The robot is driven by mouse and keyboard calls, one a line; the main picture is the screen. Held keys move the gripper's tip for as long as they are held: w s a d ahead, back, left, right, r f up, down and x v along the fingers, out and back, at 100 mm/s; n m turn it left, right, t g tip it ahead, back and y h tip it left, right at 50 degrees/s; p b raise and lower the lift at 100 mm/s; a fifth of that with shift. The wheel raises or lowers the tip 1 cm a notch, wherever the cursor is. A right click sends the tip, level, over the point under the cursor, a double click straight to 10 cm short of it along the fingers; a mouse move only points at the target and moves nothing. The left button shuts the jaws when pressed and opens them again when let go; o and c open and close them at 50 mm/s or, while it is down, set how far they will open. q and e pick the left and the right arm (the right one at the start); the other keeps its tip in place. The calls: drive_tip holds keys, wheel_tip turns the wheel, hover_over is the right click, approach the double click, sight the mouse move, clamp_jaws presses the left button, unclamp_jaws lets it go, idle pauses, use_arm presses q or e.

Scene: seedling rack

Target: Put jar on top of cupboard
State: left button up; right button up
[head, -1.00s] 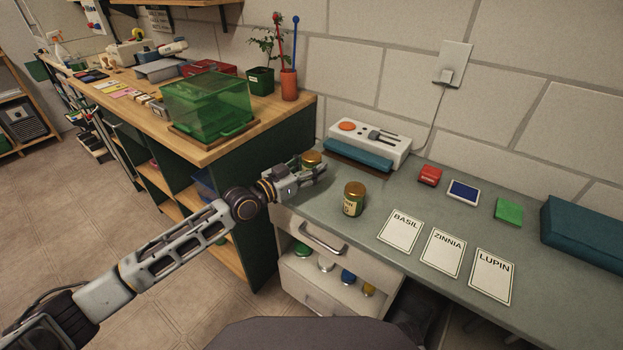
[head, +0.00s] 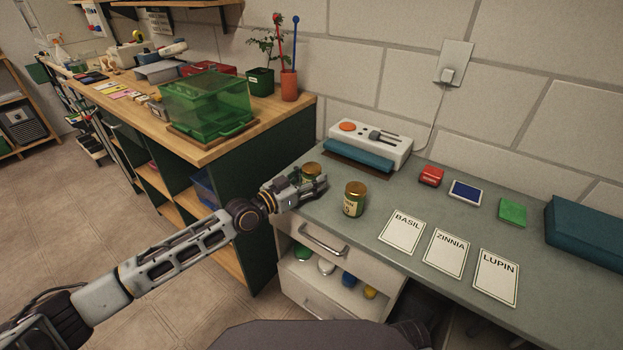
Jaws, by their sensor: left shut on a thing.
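A gold-lidded jar (head: 311,170) is at the left end of the grey desk, partly hidden behind my left gripper (head: 316,185). The gripper is shut on this jar; the fingers cover its lower part, so I cannot tell whether it touches the desk. A second gold-lidded jar (head: 354,199) with a pale label stands upright on the desk, just right of the gripper and apart from it. A green cupboard-like unit with open shelves and a wooden top (head: 215,151) stands left of the desk. My right gripper is not in view.
A green clear box (head: 205,100), a plant pot (head: 260,82) and an orange cup (head: 289,86) stand on the wooden top. A white device (head: 370,140) is behind the jars. BASIL (head: 402,232), ZINNIA and LUPIN cards lie to the right. The wooden top's near corner is bare.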

use_arm(q)
drive_tip(key=shift+f, duration=0.15)
drive_tip(key=o, duration=1.1)
drive_tip(key=shift+c, duration=0.2)
drive_tip(key=v, duration=1.2)
drive_tip(key=shift+s, duration=0.1)
idle(0.8)
